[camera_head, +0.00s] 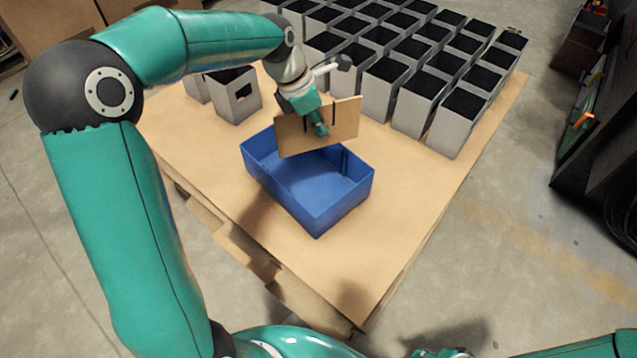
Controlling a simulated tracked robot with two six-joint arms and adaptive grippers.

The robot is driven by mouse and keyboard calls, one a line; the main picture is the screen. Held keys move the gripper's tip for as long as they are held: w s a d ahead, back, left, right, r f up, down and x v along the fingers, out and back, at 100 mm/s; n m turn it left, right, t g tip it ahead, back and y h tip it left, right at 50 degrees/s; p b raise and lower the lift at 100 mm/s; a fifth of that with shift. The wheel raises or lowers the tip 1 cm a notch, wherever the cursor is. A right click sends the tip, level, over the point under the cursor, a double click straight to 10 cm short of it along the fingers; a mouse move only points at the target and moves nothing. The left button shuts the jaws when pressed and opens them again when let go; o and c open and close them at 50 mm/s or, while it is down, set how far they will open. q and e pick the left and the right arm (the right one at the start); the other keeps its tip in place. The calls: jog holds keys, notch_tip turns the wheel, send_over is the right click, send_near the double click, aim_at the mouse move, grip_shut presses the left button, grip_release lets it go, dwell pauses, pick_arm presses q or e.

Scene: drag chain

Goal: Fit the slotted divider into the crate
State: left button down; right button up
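A blue open-topped crate (295,205) stands on the wooden table. A flat tan divider (346,126) with dark slots is held upright over the crate's far side. Its lower edge overlaps the crate's far wall in the picture, and I cannot tell whether it touches. My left gripper (319,124) reaches down over the divider's top edge and is shut on it, with one finger visible on the near face. The other finger is hidden behind the divider. The visible inside of the crate looks empty.
Several grey open-topped bins (422,98) stand in rows at the back right of the table (405,190). Another grey bin (236,97) stands behind and left of the crate. The tabletop in front and right of the crate is clear.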

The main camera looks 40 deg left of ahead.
pick_arm(q)
jog(key=b, duration=0.5)
send_over(319, 192)
notch_tip(319, 192, down, 18)
jog(key=shift+r, duration=0.1)
jog(key=c, duration=1.3)
grip_release()
